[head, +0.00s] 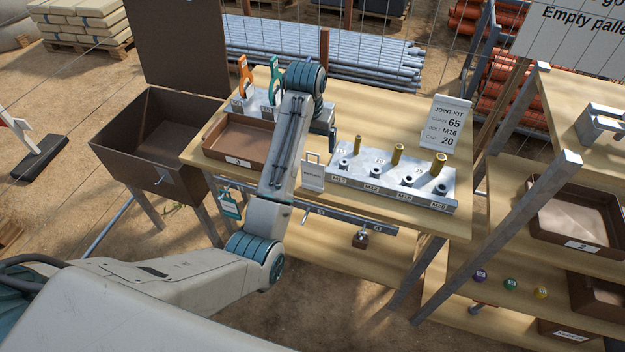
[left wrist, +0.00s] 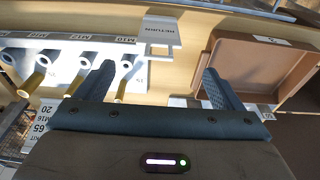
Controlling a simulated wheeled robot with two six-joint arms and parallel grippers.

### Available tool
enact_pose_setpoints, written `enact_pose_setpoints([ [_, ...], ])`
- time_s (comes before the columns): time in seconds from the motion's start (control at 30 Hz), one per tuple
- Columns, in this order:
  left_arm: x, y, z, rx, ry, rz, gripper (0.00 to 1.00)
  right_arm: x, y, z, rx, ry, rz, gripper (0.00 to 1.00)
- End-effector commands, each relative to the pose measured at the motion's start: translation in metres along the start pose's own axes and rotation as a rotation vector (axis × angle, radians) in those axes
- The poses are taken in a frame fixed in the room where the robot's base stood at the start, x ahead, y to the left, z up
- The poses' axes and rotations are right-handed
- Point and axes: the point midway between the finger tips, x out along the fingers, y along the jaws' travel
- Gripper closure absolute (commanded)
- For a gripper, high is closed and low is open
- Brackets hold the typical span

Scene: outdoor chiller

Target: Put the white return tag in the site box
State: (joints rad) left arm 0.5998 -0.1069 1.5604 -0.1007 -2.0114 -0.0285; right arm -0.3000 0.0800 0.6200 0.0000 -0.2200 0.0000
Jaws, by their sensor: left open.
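The white return tag (head: 312,174), marked RETURN with a loop at its top, is at the table's front edge, left of the bolt block. It also shows in the left wrist view (left wrist: 160,31), beyond and between my fingers. My left gripper (head: 328,125) is over the table behind the tag, partly hidden by my arm. In the left wrist view the left gripper (left wrist: 158,84) is open, its fingers apart with nothing between them. The brown site box (head: 125,148) stands on legs left of the table, its lid up and its inside visible. My right gripper is out of view.
A metal block (head: 395,182) with brass pins is on the right.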

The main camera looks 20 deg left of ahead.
Motion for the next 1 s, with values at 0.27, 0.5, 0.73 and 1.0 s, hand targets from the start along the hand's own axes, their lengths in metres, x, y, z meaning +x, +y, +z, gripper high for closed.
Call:
enact_pose_setpoints([
  [0.27,0.038,0.000,0.001,-0.001,-0.003,-0.001,0.11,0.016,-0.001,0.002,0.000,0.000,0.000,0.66],
  [0.5,0.056,0.000,0.001,-0.001,-0.004,-0.001,0.11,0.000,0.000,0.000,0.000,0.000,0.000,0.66],
  [0.73,0.088,0.001,0.002,0.000,-0.003,-0.001,0.11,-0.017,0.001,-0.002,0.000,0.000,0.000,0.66],
  [1.0,0.098,0.001,0.001,-0.001,0.001,0.000,0.11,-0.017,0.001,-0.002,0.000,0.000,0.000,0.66],
])
